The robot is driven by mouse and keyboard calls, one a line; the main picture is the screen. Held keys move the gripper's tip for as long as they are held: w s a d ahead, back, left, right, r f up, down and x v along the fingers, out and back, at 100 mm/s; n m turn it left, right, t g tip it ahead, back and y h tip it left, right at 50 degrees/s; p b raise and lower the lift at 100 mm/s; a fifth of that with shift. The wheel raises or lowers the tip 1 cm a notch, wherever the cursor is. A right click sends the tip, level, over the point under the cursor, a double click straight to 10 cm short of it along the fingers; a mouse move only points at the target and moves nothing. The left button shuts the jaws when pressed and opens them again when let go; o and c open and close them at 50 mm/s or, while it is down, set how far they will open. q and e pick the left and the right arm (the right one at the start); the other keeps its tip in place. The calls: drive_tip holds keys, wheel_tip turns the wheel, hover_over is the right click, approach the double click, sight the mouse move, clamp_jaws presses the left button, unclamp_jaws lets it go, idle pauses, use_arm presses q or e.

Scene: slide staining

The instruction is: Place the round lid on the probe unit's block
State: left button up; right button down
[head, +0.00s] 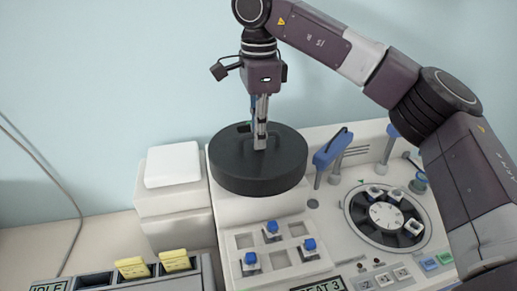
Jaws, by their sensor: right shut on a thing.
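The round lid (235,165) is a thick black disc in the middle of the head view. My right gripper (261,143) points straight down at the lid's centre and is shut on its handle. The lid is over the pale block (255,207) of the probe unit and looks level. I cannot tell whether the lid rests on the block or hangs just above it, as its underside is hidden. My left gripper does not show.
Right of the lid stand a blue-headed arm (331,149) and a round carousel (359,222). In front is a tray (243,241) with blue-capped items. A white box (172,167) stands left, and a rack with yellow pieces (132,267) lies front left.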

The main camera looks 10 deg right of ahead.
sight(259, 152)
drive_tip(key=shift+s+f, duration=0.15)
wheel_tip(259, 152, down, 3)
drive_tip(key=shift+a+f+p, duration=0.1)
drive_tip(key=shift+f+p, duration=0.05)
drive_tip(key=shift+p, duration=0.6)
drive_tip(key=shift+f, duration=0.45)
drive_tip(key=c, duration=2.1)
unclamp_jaws()
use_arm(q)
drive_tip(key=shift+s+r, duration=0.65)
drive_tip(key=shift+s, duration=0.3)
